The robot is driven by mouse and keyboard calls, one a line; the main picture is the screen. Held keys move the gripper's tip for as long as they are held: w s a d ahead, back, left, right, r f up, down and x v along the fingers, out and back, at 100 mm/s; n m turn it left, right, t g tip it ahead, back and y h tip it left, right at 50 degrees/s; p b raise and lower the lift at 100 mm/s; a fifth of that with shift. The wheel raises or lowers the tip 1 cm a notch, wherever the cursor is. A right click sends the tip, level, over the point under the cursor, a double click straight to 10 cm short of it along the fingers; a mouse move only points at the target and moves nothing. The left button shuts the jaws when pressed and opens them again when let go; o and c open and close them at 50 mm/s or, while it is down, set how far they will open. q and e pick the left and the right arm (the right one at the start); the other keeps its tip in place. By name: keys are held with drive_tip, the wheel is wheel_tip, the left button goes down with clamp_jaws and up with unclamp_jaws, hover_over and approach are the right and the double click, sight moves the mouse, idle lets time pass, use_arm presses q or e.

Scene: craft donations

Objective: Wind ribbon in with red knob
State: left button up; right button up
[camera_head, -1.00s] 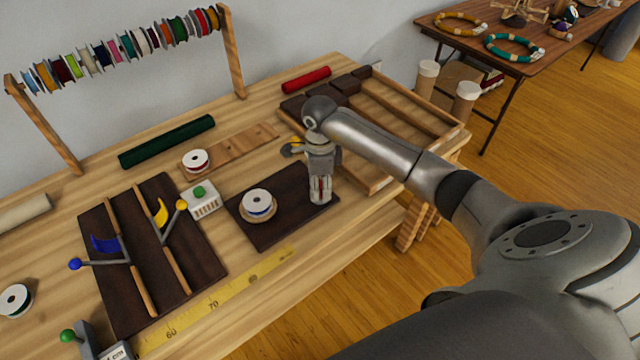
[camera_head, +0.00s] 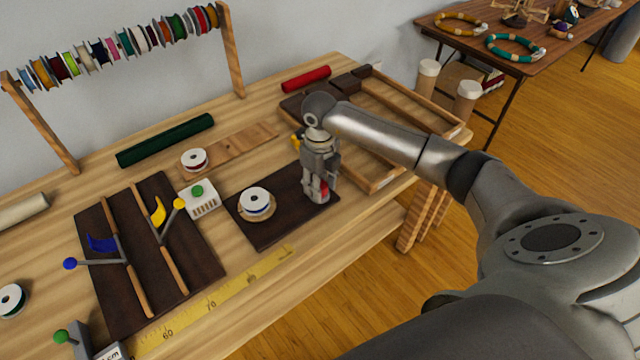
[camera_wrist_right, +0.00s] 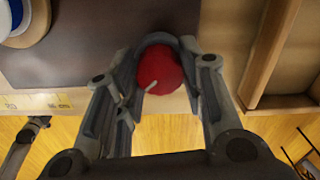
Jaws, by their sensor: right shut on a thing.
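The red knob (camera_wrist_right: 160,70) sits between the fingers of my right gripper (camera_wrist_right: 158,78) in the right wrist view, and the fingers are shut on it. In the head view my right gripper (camera_head: 318,194) points down at the right end of a dark board, with a bit of red showing between its fingers. A white spool (camera_head: 255,199) with a blue edge stands on a round wooden base on the same dark board (camera_head: 275,232), left of the gripper. The ribbon itself is hard to make out. My left gripper is not in view.
A wooden tray frame (camera_head: 445,117) lies right of the gripper. A white box with a green button (camera_head: 202,200) stands left of the spool. A dark board with blue and yellow levers (camera_head: 140,290) and a yellow measuring tape (camera_head: 225,300) lie further left and in front.

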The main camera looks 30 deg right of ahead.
drive_tip(key=m, duration=0.4)
drive_tip(key=shift+m, duration=0.3)
drive_tip(key=m, duration=0.3)
drive_tip(key=shift+m, duration=0.4)
drive_tip(key=m, duration=0.3)
drive_tip(key=shift+r, duration=0.1)
drive_tip(key=shift+w+m+p, duration=0.1)
drive_tip(key=shift+m+p, duration=0.35)
drive_tip(key=shift+m, duration=1.55)
drive_tip(key=o, duration=1)
wheel_tip(320, 180, up, 12)
